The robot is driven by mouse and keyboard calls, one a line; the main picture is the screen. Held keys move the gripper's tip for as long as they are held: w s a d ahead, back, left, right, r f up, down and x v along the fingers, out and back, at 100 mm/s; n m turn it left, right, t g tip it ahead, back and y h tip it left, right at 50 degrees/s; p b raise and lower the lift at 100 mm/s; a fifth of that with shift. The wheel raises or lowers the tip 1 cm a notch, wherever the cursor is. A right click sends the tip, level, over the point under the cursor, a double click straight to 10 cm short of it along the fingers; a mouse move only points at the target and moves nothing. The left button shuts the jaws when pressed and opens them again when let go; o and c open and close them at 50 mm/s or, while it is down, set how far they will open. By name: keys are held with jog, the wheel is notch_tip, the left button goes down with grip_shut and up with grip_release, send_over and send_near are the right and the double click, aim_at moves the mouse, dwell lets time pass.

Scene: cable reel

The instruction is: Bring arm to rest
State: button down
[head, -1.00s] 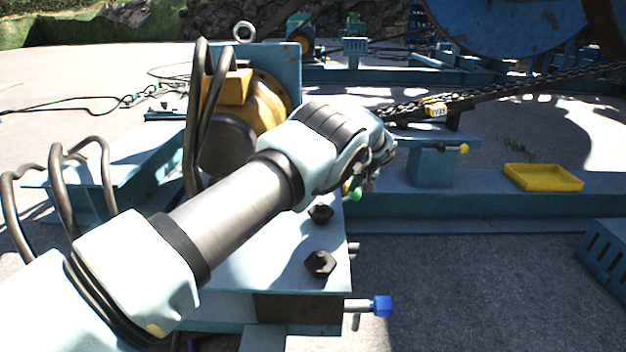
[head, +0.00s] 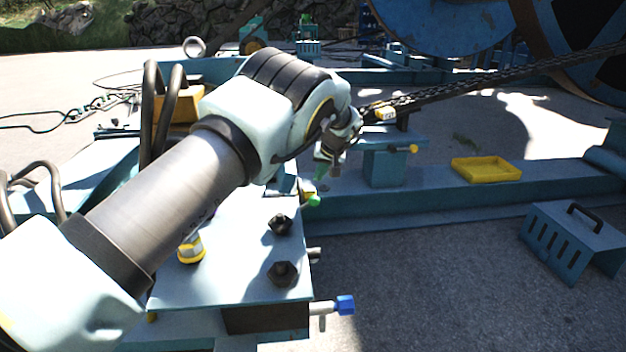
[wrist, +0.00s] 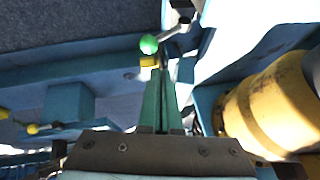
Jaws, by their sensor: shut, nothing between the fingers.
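My arm reaches from the lower left over a light blue machine bed (head: 235,275) in the head view. My gripper (head: 322,172) hangs at its end, small and partly hidden by the wrist. In the wrist view the two green fingers of my gripper (wrist: 162,80) lie together with nothing between them. A green ball knob on a lever (wrist: 149,44) shows just beyond the fingertips; whether they touch it I cannot tell. The knob also shows in the head view (head: 314,200), close below my gripper.
A yellow motor-like cylinder (wrist: 270,110) stands right of the fingers in the wrist view. A taut chain or cable (head: 480,82) runs to a large blue reel (head: 440,25). A yellow tray (head: 486,170) and a slotted blue box (head: 571,240) are at right. Open ground lies front right.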

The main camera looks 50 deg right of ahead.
jog(key=shift+s+r, duration=0.2)
jog(key=shift+s, duration=0.05)
dwell(0.4)
